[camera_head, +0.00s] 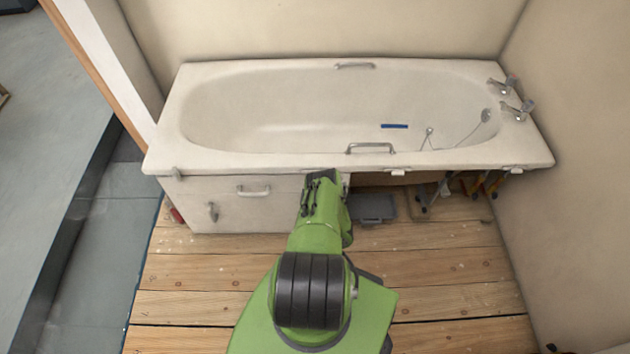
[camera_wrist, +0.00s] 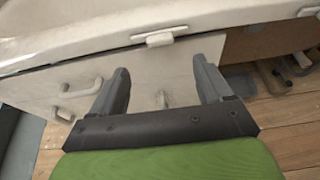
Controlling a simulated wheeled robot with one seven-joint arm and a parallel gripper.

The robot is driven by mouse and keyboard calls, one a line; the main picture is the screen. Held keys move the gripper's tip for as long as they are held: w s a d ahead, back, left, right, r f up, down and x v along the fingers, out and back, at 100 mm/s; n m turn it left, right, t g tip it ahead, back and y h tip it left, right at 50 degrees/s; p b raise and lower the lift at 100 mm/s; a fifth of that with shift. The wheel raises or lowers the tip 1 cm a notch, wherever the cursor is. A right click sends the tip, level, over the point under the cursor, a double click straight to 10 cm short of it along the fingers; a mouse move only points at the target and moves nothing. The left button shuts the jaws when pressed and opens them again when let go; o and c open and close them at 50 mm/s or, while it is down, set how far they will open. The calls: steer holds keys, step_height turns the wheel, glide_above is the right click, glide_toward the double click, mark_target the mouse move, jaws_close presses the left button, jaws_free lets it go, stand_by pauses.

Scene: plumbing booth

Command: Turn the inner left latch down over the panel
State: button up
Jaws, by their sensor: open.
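The white panel (camera_head: 240,216) stands under the left part of the bathtub's front rim. It also fills the left and middle of the wrist view (camera_wrist: 135,100). The inner left latch (camera_wrist: 160,38) is a small white piece under the rim near the panel's right end, lying roughly lengthwise along the rim. In the head view my arm hides it. The outer left latch (camera_head: 177,172) hangs under the rim's left end. My gripper (camera_wrist: 161,66) is open and empty, its two fingers apart in front of the panel, just below the inner left latch.
Right of the panel the space under the bathtub (camera_head: 300,160) is open, with a grey tray (camera_head: 374,208) and pipes there. Another latch (camera_head: 398,172) sits farther right. The front wooden floor is clear.

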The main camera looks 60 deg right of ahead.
steer(key=b+x, duration=1)
steer(key=b, duration=0.5)
steer(key=shift+d+f+b, duration=0.15)
steer(key=shift+d+b, duration=0.05)
steer(key=shift+b, duration=0.15)
steer(key=shift+w, duration=0.15)
steer(key=c, duration=1)
steer(key=shift+c, duration=0.2)
